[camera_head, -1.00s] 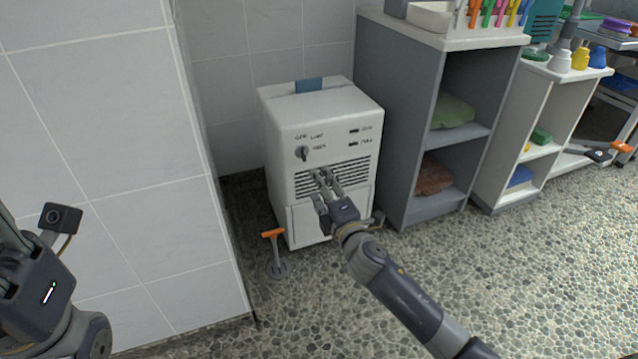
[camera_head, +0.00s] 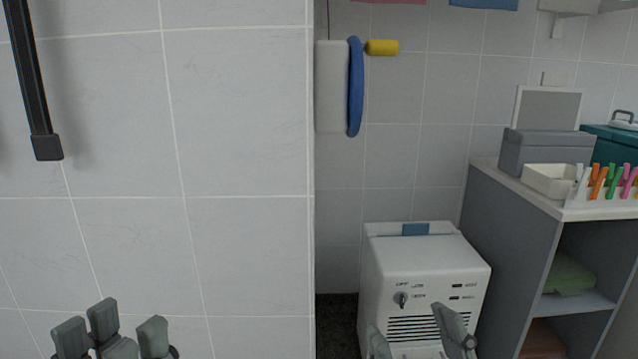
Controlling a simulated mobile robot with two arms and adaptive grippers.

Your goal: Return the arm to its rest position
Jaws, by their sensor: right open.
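My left gripper (camera_head: 112,335) shows at the bottom left, in front of the tiled wall, with its grey fingers pointing up and spread apart. It is open and nothing shows between its fingers. My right gripper (camera_head: 416,338) shows at the bottom edge, in front of the white cabinet-like machine (camera_head: 425,262). Its fingers are wide apart and it is open and empty. The rest of both arms is below the picture. The lower part of the machine is cut off or hidden behind the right fingers.
A near tiled wall (camera_head: 240,130) fills the left. A grey shelf unit (camera_head: 515,225) stands right of the machine, with a white bin (camera_head: 549,180) and coloured clips on top and a green towel (camera_head: 570,274) inside. A black bar (camera_head: 32,80) hangs upper left.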

